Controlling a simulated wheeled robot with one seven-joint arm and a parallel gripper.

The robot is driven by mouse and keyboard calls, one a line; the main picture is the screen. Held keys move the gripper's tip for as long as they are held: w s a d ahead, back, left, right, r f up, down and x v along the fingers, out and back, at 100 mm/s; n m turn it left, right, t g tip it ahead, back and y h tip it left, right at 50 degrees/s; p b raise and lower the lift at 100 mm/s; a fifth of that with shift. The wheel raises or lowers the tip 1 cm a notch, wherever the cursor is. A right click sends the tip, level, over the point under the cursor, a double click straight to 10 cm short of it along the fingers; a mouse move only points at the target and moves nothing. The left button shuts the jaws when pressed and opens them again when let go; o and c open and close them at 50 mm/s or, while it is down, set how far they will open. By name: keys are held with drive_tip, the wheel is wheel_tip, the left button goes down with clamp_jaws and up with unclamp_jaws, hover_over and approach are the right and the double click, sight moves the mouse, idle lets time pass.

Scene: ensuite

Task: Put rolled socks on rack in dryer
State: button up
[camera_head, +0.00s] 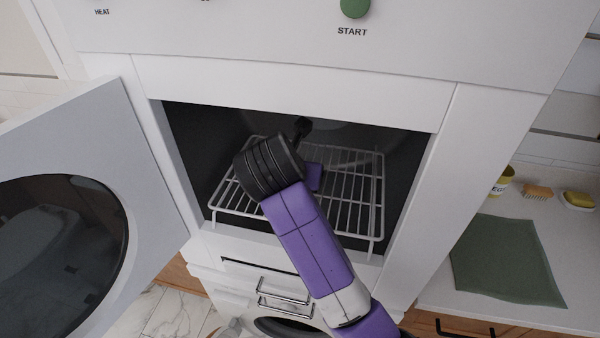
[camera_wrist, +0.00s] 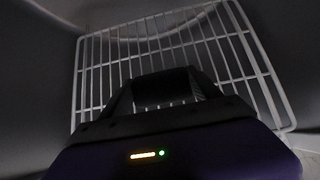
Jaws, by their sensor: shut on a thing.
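The dryer's white wire rack (camera_head: 356,190) lies inside the open dryer; its bars also show in the wrist view (camera_wrist: 92,75). My gripper (camera_wrist: 162,78) is inside the dryer, over the rack, with its fingers shut on a dark bundle, apparently the rolled socks (camera_wrist: 163,92). The bundle is nearly black in the shade, so its folds cannot be made out. In the head view my wrist hides most of the gripper, and only a small dark part shows beyond it. Whether the socks touch the rack is unclear.
The dryer door (camera_head: 150,170) stands open at the left. The dryer's side walls and top edge frame the opening closely around my arm. Bare rack shows on both sides of my wrist. A counter at the right holds a green cloth (camera_head: 508,260), a brush (camera_head: 538,192) and a yellow cup (camera_head: 502,182).

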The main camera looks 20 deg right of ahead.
drive_tip(key=shift+f, duration=0.1)
drive_tip(key=o, duration=1.4)
drive_tip(key=shift+c, duration=0.2)
drive_tip(key=shift+s+a+r, duration=0.1)
drive_tip(key=shift+r, duration=0.1)
drive_tip(key=b+v, duration=0.1)
drive_tip(key=v, duration=0.3)
drive_tip(key=shift+a, duration=0.1)
drive_tip(key=s+a, duration=0.7)
drive_tip(key=s, duration=0.3)
drive_tip(key=shift+r+p, duration=0.2)
drive_tip(key=shift+p, duration=0.25)
